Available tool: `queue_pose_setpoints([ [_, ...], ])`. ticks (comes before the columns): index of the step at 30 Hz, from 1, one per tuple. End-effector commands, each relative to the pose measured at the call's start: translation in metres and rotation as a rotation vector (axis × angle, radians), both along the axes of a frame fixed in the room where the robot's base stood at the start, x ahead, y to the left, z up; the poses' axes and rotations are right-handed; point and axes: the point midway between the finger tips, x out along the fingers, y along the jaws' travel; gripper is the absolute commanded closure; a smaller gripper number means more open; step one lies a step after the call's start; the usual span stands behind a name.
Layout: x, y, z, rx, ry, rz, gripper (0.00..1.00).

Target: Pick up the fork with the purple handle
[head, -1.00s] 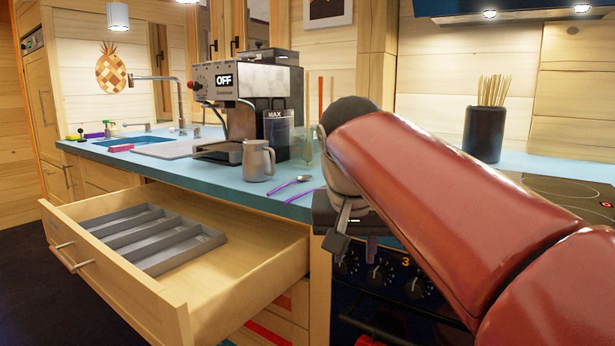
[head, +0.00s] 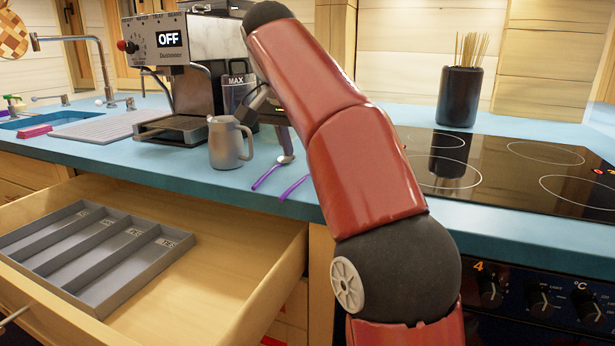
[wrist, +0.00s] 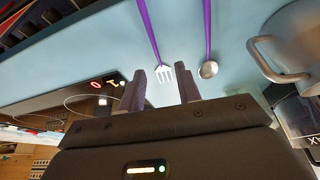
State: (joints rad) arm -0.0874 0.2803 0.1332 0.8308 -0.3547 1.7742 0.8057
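The fork with the purple handle (wrist: 150,38) lies on the blue counter, its silver tines just beyond my fingers in the wrist view. In the head view its purple handle (head: 292,188) shows beside my arm, and its tines are hidden. A spoon (wrist: 208,69), also purple-handled, lies beside it, nearer the grey jug; its handle shows in the head view (head: 267,176). My gripper (wrist: 164,90) is open and empty, its fingers apart on either side of the line of the fork.
The grey jug (head: 229,143) stands left of the cutlery, before the coffee machine (head: 205,45). An open drawer (head: 240,235) with a grey cutlery tray (head: 125,272) juts out below. A cooktop (head: 510,172) and a dark utensil pot (head: 459,97) are on the right.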

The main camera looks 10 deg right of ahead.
Motion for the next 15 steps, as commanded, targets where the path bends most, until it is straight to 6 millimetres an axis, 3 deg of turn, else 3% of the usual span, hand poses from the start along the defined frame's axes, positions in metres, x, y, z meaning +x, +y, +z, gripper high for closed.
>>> queue_pose_setpoints([
  [15, 0.008, -0.012, -0.049, 0.000, 0.000, 0.001, 0.67],
])
